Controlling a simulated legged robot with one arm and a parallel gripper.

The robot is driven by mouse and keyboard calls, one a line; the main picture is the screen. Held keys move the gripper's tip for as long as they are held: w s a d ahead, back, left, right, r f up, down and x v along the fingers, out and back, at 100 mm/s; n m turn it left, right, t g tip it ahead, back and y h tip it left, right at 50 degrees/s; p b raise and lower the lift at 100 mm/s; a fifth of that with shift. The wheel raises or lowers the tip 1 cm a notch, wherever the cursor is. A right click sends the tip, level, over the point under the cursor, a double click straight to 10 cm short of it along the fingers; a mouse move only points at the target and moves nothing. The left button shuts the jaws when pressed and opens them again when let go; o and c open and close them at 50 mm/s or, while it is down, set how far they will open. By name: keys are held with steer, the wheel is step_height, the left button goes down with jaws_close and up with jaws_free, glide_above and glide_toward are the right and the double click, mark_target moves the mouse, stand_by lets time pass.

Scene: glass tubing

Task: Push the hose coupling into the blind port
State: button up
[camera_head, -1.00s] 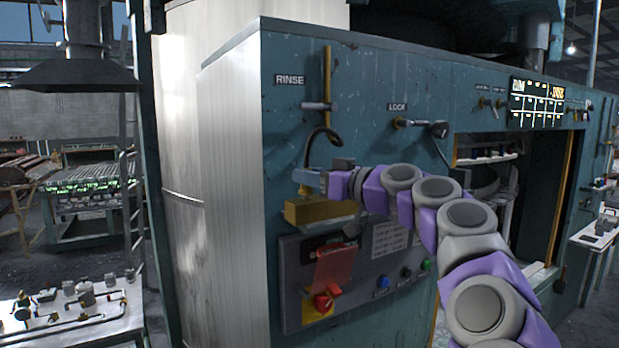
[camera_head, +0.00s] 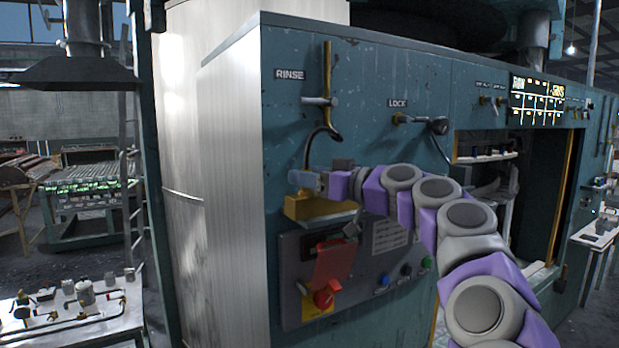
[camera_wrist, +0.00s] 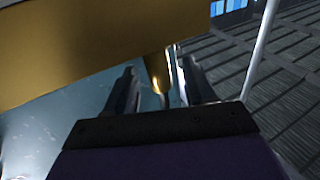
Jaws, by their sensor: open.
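My gripper (camera_head: 299,179) is at the left part of the teal machine's front, just above a brass block (camera_head: 318,207). In the wrist view, my gripper (camera_wrist: 158,68) has its two dark fingers apart. A tapered brass piece, apparently the hose coupling (camera_wrist: 156,72), shows between them, with a gap visible on each side. A dark hose (camera_head: 311,142) curves from the brass rinse pipe (camera_head: 327,75) down behind my gripper; its lower end is hidden in the head view. The brass block also fills the upper left of the wrist view (camera_wrist: 80,45). I cannot make out the blind port.
Below the block is a control panel (camera_head: 292,272) with a red flap (camera_head: 333,262), a red knob and coloured buttons. A LOCK lever (camera_head: 415,122) sits to the upper right. A bench with small fittings (camera_head: 80,318) stands at lower left. Room left of the block is free.

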steer(key=v, duration=1.7)
steer(key=shift+d, duration=0.25)
steer(key=shift+f, duration=0.1)
steer(key=s+a+f+g+h, duration=0.2)
steer(key=s+a+f+g, duration=0.25)
steer(key=s+a, duration=0.45)
steer(key=s+a+f+m+g+h, duration=0.2)
steer(key=s+a+f+h, duration=0.15)
steer(key=s+f, duration=0.75)
steer(key=s+d+f+m+g+h, duration=0.1)
steer(key=s+d+f+m+h, duration=0.2)
steer(key=s+d+f, duration=0.2)
steer(key=s+d+f+m+g+h, duration=0.2)
steer(key=s+d+f, duration=0.3)
steer(key=s+f, duration=0.3)
steer(key=s+d+f+m+g+h, duration=0.2)
steer(key=s+d+f+m+h, duration=0.2)
steer(key=f, duration=0.8)
steer(key=s+d+h, duration=0.1)
steer(key=s+d, duration=0.1)
steer(key=s, duration=0.1)
steer(key=shift+s+m, duration=0.25)
steer(key=shift+m, duration=0.05)
steer(key=shift+d, duration=0.1)
steer(key=shift+c, duration=0.4)
